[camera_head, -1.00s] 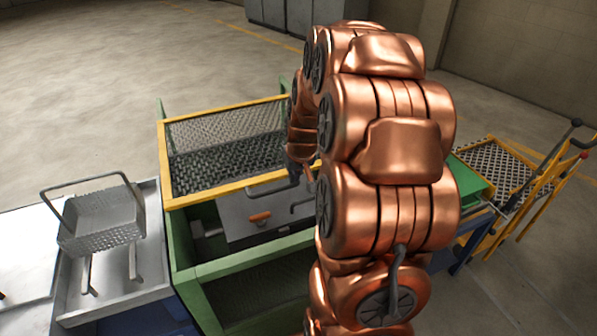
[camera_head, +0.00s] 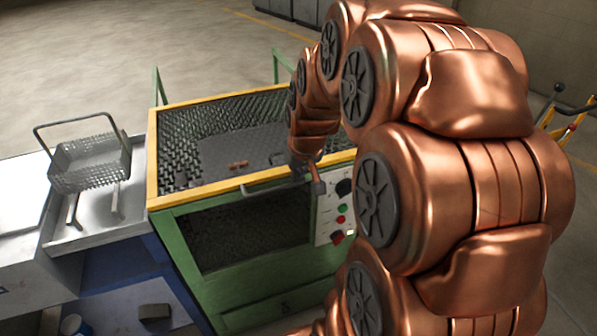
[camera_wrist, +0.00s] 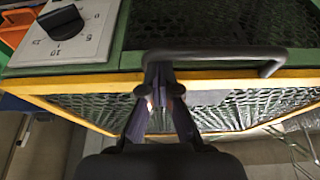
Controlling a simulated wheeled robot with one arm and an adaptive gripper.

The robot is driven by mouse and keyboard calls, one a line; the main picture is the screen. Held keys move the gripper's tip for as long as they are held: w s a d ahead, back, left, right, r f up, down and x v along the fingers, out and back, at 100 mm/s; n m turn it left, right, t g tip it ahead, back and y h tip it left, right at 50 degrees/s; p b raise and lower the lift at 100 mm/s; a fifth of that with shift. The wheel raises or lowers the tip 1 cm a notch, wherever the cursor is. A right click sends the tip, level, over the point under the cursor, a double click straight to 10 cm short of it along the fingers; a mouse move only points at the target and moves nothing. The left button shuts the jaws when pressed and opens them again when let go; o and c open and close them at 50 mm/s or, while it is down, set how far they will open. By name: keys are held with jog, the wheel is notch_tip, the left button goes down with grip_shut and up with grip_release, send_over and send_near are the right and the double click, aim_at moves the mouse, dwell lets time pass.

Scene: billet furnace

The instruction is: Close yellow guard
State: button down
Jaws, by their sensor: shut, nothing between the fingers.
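The yellow guard (camera_head: 200,194) is a yellow-framed mesh cover on the green machine (camera_head: 177,255). In the head view its front rail lies along the top front edge of the machine, with no clear gap visible. A grey bar handle (camera_head: 262,187) runs along that rail, and the handle also shows in the wrist view (camera_wrist: 215,53). My gripper (camera_head: 308,181) is at the right end of the handle in the head view. In the wrist view my gripper (camera_wrist: 157,72) is shut and empty at the handle's left end. Whether it touches the handle is unclear.
A control panel (camera_head: 326,225) with a dark knob and coloured buttons is just right of my gripper. A wire basket (camera_head: 92,163) stands on the metal side bench (camera_head: 95,225) at left. A yellow trolley (camera_head: 577,118) is partly hidden behind my arm at right.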

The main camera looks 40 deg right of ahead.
jog(key=shift+s+a+f, duration=0.1)
jog(key=shift+s+f, duration=0.05)
jog(key=shift+s, duration=0.15)
jog(key=d+p+v, duration=0.1)
jog(key=v, duration=0.9)
jog(key=shift+w+a+p, duration=0.2)
jog(key=shift+a+p, duration=0.1)
jog(key=shift+a, duration=0.15)
